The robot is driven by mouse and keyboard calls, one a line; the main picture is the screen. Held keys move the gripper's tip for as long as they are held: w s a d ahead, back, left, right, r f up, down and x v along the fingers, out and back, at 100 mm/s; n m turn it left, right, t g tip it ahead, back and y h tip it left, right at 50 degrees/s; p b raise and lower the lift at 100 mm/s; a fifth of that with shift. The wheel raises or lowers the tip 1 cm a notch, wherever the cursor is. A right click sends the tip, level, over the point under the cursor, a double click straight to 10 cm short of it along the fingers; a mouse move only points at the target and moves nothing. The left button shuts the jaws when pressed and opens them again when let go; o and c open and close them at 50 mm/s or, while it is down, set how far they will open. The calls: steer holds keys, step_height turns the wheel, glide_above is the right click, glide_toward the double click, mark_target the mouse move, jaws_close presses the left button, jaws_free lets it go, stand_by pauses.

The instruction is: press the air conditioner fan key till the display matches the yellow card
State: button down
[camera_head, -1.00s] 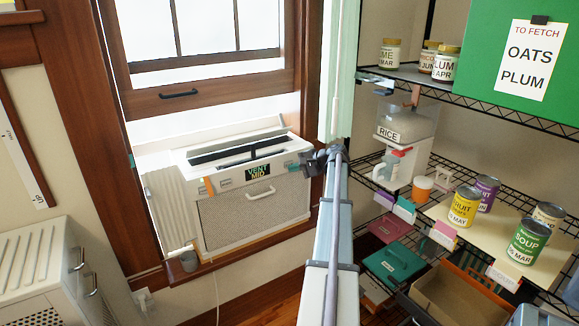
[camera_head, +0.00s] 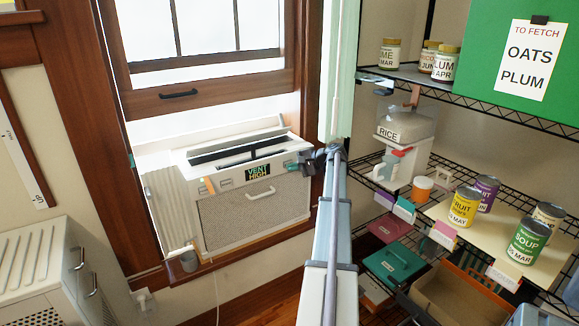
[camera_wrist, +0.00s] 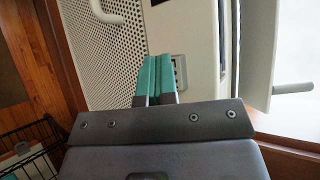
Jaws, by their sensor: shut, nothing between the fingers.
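The white air conditioner (camera_head: 215,228) sits in the window opening. Its black display (camera_head: 258,171) reads VENT HIGH in green and yellow letters. My gripper (camera_head: 291,166) is shut and empty, with its teal fingertips at the unit's front, right of the display. In the wrist view the teal fingers (camera_wrist: 155,76) lie together beside a small grey key plate (camera_wrist: 180,72), partly covering it; I cannot tell whether they touch a key. At the head view's top left corner a strip of yellow (camera_head: 8,4) shows; whether it is the card is unclear, and no writing is readable.
A wire shelf rack (camera_head: 455,100) with cans and boxes stands close on the right of my arm. A white slatted cabinet (camera_head: 40,262) is at the lower left. A small grey cup (camera_head: 188,261) stands on the sill at the unit's left corner.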

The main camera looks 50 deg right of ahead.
steer(key=shift+s, duration=0.1)
steer(key=shift+s+a, duration=0.25)
steer(key=shift+s, duration=0.45)
steer(key=s, duration=0.1)
steer(key=s+a, duration=0.1)
steer(key=s, duration=0.2)
steer(key=shift+s+a, duration=0.35)
steer(key=shift+s, duration=0.05)
stand_by(0.4)
